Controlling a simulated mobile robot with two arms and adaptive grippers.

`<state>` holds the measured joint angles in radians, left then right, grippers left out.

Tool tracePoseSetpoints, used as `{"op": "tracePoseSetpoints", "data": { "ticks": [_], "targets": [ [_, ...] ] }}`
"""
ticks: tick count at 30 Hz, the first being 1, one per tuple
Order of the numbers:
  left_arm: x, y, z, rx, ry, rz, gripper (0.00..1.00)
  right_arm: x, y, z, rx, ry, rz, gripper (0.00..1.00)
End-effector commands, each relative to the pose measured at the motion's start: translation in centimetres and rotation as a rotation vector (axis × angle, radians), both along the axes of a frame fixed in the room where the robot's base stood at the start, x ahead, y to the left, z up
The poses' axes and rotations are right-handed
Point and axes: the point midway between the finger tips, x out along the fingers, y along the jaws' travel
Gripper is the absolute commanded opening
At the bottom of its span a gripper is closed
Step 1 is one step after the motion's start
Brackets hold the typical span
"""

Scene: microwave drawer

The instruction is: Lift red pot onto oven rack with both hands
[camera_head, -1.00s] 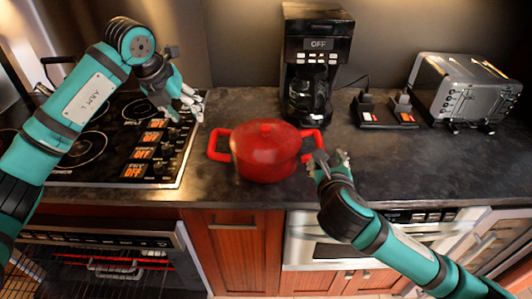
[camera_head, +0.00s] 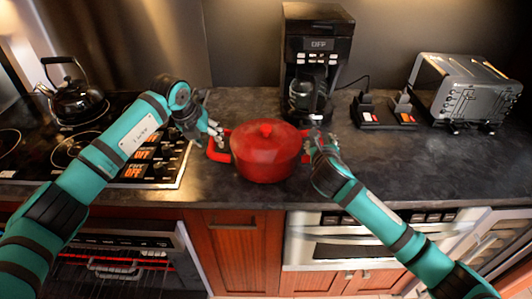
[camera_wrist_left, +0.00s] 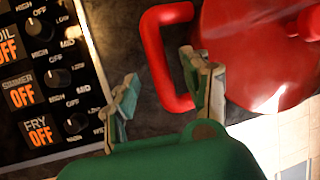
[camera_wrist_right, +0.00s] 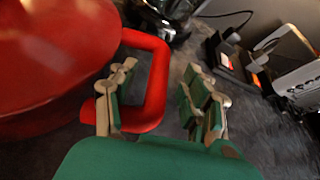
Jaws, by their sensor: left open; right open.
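The red pot (camera_head: 264,155) with its lid on sits upright on the dark counter. My left gripper (camera_head: 214,133) is open at the pot's left handle. In the left wrist view, one finger of the left gripper (camera_wrist_left: 165,92) overlaps the left handle (camera_wrist_left: 160,55) and the other is outside it, over the counter. My right gripper (camera_head: 318,142) is open at the right handle. In the right wrist view, the right handle (camera_wrist_right: 158,80) lies between the fingers of the right gripper (camera_wrist_right: 160,100), close to one finger. The oven (camera_head: 120,262) is below the cooktop at lower left, with a rack inside.
A coffee maker (camera_head: 312,60) stands behind the pot. A toaster (camera_head: 465,90) and a small black item with cards (camera_head: 385,113) are at right. A kettle (camera_head: 75,100) stands on the cooktop (camera_head: 70,150) at left. The counter in front of the toaster is clear.

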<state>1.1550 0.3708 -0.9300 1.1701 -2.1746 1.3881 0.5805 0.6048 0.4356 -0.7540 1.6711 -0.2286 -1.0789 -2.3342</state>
Motion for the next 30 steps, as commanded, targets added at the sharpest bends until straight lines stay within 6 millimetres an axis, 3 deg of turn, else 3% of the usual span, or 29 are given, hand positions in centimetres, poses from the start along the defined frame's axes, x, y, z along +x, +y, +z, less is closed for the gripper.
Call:
{"op": "tracePoseSetpoints", "data": {
  "ticks": [7,19,30],
  "targets": [
    [1.1,-0.6,-2.6,0.0,0.001,0.001,0.49,2.6,-0.3,-1.1,0.001,0.001,-0.001,0.49],
    [1.3,-0.7,-3.1,0.0,-0.001,-0.001,0.49,3.1,-0.4,-1.3,0.0,0.0,0.0,0.49],
    [1.3,-0.7,-3.1,0.0,-0.001,0.0,0.02,3.1,-0.4,-1.3,0.0,0.001,0.0,0.02]
  ]
}}
